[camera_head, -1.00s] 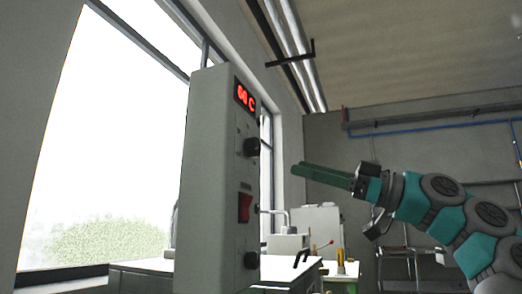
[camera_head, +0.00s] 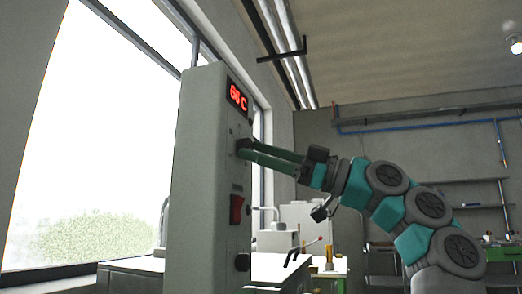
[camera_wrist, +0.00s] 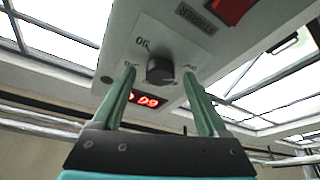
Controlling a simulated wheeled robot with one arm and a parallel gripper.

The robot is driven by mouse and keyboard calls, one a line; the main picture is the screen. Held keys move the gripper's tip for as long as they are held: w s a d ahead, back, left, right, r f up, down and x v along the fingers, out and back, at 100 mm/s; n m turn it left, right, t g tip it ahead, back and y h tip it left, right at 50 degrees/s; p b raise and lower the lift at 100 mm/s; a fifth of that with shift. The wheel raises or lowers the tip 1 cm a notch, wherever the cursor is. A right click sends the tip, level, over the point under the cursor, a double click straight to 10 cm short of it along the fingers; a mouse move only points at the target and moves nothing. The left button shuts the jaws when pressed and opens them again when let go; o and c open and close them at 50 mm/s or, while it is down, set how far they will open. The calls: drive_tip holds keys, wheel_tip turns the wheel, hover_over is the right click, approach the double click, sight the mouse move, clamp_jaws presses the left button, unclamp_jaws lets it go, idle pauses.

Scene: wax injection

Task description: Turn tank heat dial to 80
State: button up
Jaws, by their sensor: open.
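The grey control box (camera_head: 195,180) has a red display (camera_head: 237,97) near its top, seemingly 60-something C, its last digit unclear. Below the display is the upper black dial (camera_head: 242,147). In the wrist view the same dial (camera_wrist: 160,70) shows on a pale plate with scale marks, beside the upside-down display (camera_wrist: 146,98). My gripper (camera_head: 246,151) is open, its green fingertips at the dial. In the wrist view one finger is on each side of the dial, with visible gaps between. The far side of the dial is hidden in the head view.
A red switch (camera_head: 236,209) and a lower black knob (camera_head: 243,262) sit below the upper dial on the same face. Benches with equipment stand behind the box. A large window (camera_head: 100,130) is at left. Space right of the box is taken by my arm.

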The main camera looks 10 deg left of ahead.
clamp_jaws()
idle(0.6)
